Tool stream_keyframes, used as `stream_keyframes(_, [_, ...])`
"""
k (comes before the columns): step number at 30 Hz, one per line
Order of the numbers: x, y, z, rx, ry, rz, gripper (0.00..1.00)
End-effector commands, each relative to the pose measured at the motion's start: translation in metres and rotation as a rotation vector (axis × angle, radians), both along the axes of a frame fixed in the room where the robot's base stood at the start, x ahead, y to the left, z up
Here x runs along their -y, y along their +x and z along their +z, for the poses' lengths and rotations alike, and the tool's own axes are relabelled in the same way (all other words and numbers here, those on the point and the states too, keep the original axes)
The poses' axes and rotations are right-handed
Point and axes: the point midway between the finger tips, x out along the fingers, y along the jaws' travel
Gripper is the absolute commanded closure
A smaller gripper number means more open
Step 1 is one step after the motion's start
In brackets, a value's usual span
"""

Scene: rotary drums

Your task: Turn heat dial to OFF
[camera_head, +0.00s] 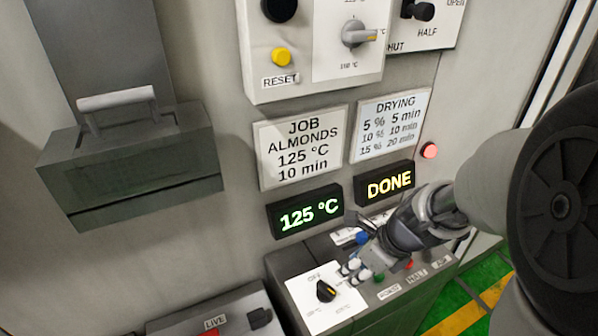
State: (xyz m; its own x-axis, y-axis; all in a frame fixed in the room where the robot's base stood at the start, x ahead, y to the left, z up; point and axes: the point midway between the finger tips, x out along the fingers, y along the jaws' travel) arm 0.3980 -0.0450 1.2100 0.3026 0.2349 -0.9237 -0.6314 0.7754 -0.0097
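A black dial (326,291) with a yellow pointer mark sits on a white plate on the sloped console at bottom centre. Small labels surround it; one at the top seems to read OFF, others are too small to read surely. The yellow mark points to the lower right, away from that top label. My gripper (355,271) is just right of the dial, over the console, and appears apart from it. Its pale fingertips point left toward the dial; their gap is too small to judge. Nothing is seen held.
A grey dial (357,35) with °C labels is on the upper panel, beside a yellow RESET button (281,57). Displays read 125 °C (305,212) and DONE (385,185). A red lamp (429,151) is lit. Coloured console buttons lie near my gripper. A grey handled box (130,165) juts out left.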

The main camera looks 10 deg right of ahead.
Motion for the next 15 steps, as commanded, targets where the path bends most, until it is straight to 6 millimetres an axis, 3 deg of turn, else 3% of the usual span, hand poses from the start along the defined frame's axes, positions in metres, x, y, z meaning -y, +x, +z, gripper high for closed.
stream_keyframes(5, [-0.002,0.005,-0.017,-0.009,0.01,-0.027,0.65])
stream_keyframes(15, [-0.019,0.026,-0.085,-0.009,0.008,-0.021,0.65])
